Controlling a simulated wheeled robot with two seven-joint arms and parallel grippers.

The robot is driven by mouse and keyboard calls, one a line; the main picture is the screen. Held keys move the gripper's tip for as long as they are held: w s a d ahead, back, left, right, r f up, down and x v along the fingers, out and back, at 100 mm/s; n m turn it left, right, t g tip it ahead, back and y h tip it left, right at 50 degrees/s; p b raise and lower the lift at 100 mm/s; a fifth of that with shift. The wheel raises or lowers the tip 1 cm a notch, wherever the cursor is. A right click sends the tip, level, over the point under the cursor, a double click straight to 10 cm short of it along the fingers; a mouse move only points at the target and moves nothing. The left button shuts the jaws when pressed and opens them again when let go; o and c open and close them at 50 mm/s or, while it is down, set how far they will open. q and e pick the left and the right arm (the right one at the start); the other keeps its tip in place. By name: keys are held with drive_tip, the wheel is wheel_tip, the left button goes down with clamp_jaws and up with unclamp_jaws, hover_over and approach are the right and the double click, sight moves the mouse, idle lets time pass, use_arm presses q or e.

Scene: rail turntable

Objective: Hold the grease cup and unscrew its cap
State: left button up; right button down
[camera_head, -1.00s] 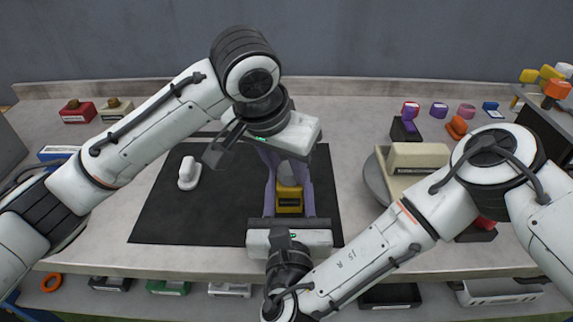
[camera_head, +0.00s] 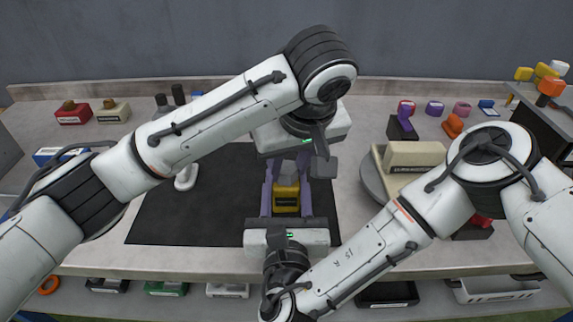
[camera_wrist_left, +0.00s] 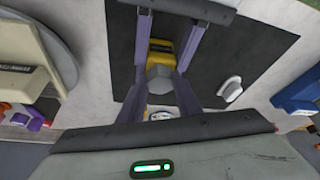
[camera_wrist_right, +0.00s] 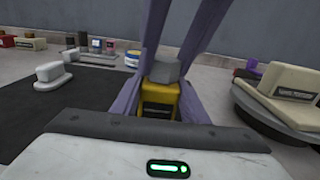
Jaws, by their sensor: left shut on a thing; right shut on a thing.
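The grease cup (camera_head: 286,197) is a yellow body with a dark label. It stands upright over the black mat (camera_head: 180,225), between purple fingers. My right gripper (camera_wrist_right: 160,102) reaches in from the front and is shut on the yellow body. The grey faceted cap (camera_wrist_right: 165,69) sits on top of the body with no clear gap between them. My left gripper (camera_wrist_left: 160,80) comes from above and is shut on the cap (camera_wrist_left: 159,75).
A round turntable (camera_head: 372,185) with a cream labelled block (camera_head: 414,156) stands at the right. A white knobbed piece (camera_head: 186,178) is on the mat's left. Red and cream blocks (camera_head: 73,112) are at the back left. Small coloured parts lie at the back right.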

use_arm(q)
drive_tip(key=shift+n+y, duration=0.4)
drive_tip(key=shift+n, duration=0.7)
drive_tip(key=shift+w+d+n+g, duration=0.1)
drive_tip(key=shift+n+g, duration=0.3)
drive_tip(key=shift+n, duration=0.2)
drive_tip(key=shift+r, duration=1.55)
drive_tip(key=shift+r, duration=2.45)
use_arm(e)
drive_tip(key=c, duration=1)
unclamp_jaws()
drive_tip(key=shift+s, duration=0.1)
